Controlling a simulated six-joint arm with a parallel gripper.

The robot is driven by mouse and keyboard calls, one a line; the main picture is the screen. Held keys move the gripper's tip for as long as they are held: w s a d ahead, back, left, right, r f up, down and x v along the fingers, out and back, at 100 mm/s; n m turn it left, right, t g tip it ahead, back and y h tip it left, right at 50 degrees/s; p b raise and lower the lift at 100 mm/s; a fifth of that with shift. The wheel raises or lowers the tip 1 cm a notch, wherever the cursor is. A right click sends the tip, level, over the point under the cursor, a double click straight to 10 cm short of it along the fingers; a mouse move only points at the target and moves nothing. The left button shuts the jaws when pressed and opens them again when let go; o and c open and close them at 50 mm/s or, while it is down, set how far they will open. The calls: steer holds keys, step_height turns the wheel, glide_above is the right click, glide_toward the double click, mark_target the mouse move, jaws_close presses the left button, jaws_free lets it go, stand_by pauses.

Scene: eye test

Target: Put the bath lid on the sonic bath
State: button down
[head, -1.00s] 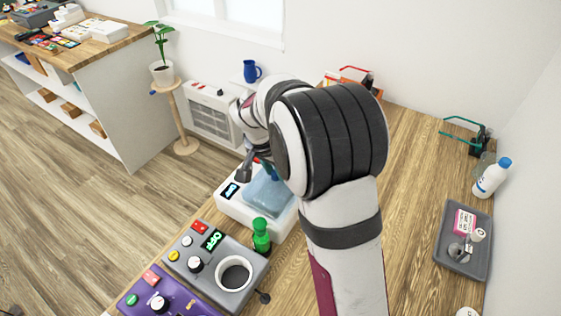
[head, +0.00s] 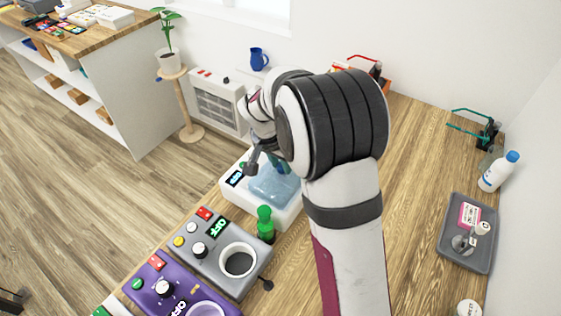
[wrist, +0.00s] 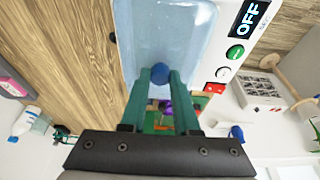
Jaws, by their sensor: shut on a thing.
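The sonic bath (head: 235,207) is a white box on the wooden table, partly behind my arm in the head view. In the wrist view its panel (wrist: 228,30) shows an OFF display, a green button and a red button. The bath lid (head: 270,187) is a translucent pale blue sheet over the bath's top; it also shows in the wrist view (wrist: 165,30). My gripper (wrist: 160,78) has its teal fingers shut on the lid's round blue knob. The lid looks roughly lined up with the bath, but I cannot tell whether it touches the rim.
A green bottle (head: 265,224) stands close in front of the bath. A grey device (head: 205,253) with a round opening and a purple device (head: 160,290) stand nearer. A grey tray (head: 450,258) and a white bottle (head: 492,174) are at right.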

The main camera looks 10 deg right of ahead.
steer(key=shift+f, duration=0.2)
steer(key=shift+c, duration=1.3)
jaws_free()
steer(key=shift+r, duration=3)
